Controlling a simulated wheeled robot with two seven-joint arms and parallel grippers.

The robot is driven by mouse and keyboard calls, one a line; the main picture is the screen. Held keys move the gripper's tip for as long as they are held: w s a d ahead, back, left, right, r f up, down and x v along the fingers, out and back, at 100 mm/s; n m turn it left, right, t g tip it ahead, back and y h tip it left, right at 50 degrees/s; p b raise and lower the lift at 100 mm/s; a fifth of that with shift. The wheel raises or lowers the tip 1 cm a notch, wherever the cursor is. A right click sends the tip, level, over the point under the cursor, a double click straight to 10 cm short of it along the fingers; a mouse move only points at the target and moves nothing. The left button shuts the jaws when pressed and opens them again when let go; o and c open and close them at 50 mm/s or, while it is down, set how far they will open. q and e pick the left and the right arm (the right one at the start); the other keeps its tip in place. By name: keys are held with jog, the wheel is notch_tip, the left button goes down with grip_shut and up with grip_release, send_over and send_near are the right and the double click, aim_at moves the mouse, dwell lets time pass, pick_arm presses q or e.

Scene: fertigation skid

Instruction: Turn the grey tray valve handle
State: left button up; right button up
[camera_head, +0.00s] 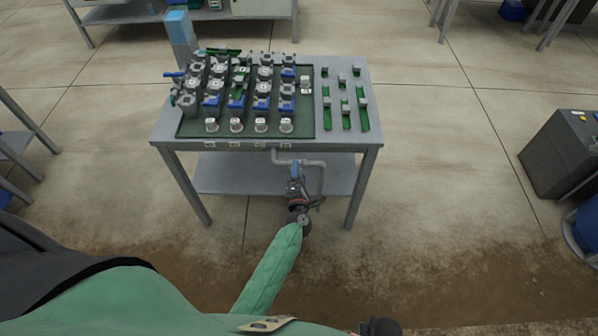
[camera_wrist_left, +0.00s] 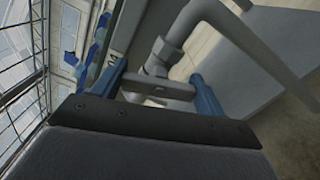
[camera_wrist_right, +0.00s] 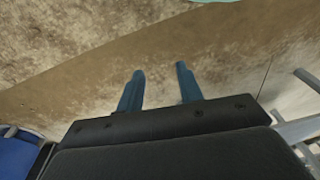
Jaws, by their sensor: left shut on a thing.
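The grey valve handle (camera_wrist_left: 158,88) is a short flat bar on the grey pipe (camera_wrist_left: 177,40) in the left wrist view. The pipe (camera_head: 316,163) also hangs below the front edge of the tray table in the head view. My left gripper (camera_wrist_left: 160,85) has its two blue fingers on either side of the handle and is shut on it. In the head view my left gripper (camera_head: 296,172) is below the table's front edge and largely covers the handle. My right gripper (camera_wrist_right: 160,76) is open and empty, its fingers apart above the brown floor.
The grey table (camera_head: 347,100) carries a dark green tray (camera_head: 190,128) with several pots and blocks, and green strips at right. A lower shelf (camera_head: 225,175) sits beneath. A dark grey box (camera_head: 560,155) stands at far right. Floor right of the table is clear.

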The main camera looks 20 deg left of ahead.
pick_arm(q)
jog(key=shift+m+p, duration=0.75)
jog(key=shift+m, duration=0.85)
pick_arm(e)
jog(key=shift+s+d+f, duration=0.1)
jog(key=shift+d+f, duration=0.1)
jog(key=shift+f, duration=0.6)
jog(key=shift+s+d+f, duration=0.1)
jog(key=shift+d+f, duration=0.05)
jog(key=shift+f, duration=0.7)
jog(key=shift+s+d+f, duration=0.1)
jog(key=shift+d+f, duration=0.1)
jog(key=shift+f, duration=0.6)
pick_arm(q)
jog(key=o, duration=1)
jog(key=shift+d, duration=0.1)
jog(key=shift+s+f, duration=0.1)
jog(key=shift+f, duration=0.05)
